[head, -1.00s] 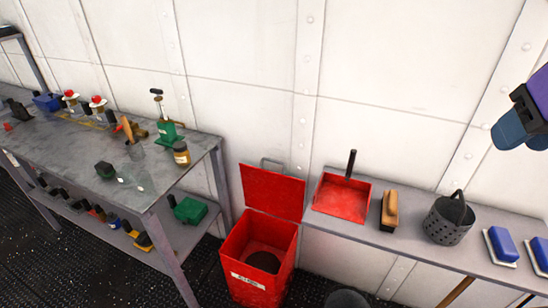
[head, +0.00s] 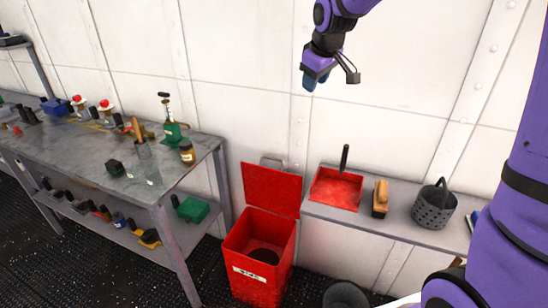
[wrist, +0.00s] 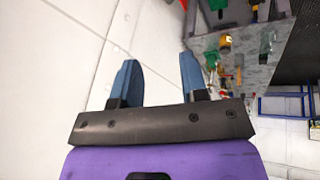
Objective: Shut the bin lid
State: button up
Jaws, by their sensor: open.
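The red bin (head: 257,262) stands on the floor between the workbench and the shelf. A dark round shape lies inside the bin. My gripper (head: 310,84) hangs in the air above and to the right of the lid, in front of the wall, well apart from the lid. In the wrist view my gripper (wrist: 158,78) shows two blue fingers spread apart with nothing between them.
A grey workbench (head: 85,160) with tools and bottles is on the left. On the right a wall shelf (head: 405,228) holds a red dustpan (head: 337,190), a brush (head: 380,198) and a grey perforated basket (head: 433,207). A dark round thing (head: 345,294) is right of the bin.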

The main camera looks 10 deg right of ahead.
jog(key=w+a+f+n, duration=0.1)
jog(key=w+f+n, duration=0.2)
jog(key=w+f, duration=1.05)
jog(key=n+y, duration=0.2)
send_near(274, 159)
jog(key=x, duration=0.8)
jog(key=shift+w+a+f, duration=0.15)
jog(key=shift+w, duration=0.25)
jog(key=shift+c, duration=0.2)
grip_shut()
